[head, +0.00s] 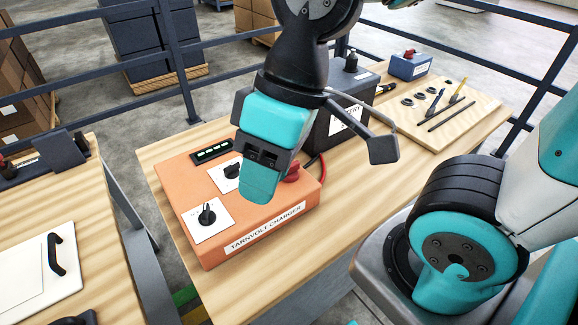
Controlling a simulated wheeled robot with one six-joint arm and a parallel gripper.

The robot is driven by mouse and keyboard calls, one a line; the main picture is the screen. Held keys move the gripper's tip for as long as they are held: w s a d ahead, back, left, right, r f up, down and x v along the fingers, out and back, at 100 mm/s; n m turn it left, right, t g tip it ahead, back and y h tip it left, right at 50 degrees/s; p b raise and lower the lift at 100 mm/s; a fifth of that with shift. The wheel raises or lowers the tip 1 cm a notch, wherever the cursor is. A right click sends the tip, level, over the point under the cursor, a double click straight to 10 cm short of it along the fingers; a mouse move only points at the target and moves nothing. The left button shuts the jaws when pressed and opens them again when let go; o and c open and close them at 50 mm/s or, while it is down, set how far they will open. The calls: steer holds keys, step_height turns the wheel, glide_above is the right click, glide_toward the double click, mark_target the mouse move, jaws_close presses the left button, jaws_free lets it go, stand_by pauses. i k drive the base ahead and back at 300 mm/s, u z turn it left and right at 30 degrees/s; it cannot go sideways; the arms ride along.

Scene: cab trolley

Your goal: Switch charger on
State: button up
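The orange charger (225,215), labelled "TARNVOLT CHARGER", lies on the wooden bench top. A black rotary knob (207,214) sits on a white plate at its left front. A second black knob (232,170) sits on another white plate farther back, partly behind my gripper. A red knob (292,172) is at its right side, also partly covered. A dark display with green lights (212,152) is at the back edge. My gripper (261,192), teal and black, points down over the charger's right half. Its finger opening and any contact are hidden from this angle.
A dark grey battery box (342,112) with a red cable stands behind my gripper. A pale board (440,110) with tools and a small blue box (410,66) are farther right. Another bench with a white panel (40,270) is at left. Dark railings (185,60) run behind.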

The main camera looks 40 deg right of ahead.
mark_target(293, 175)
steer(key=u, duration=1.75)
steer(key=k, duration=0.45)
steer(key=z, duration=1.2)
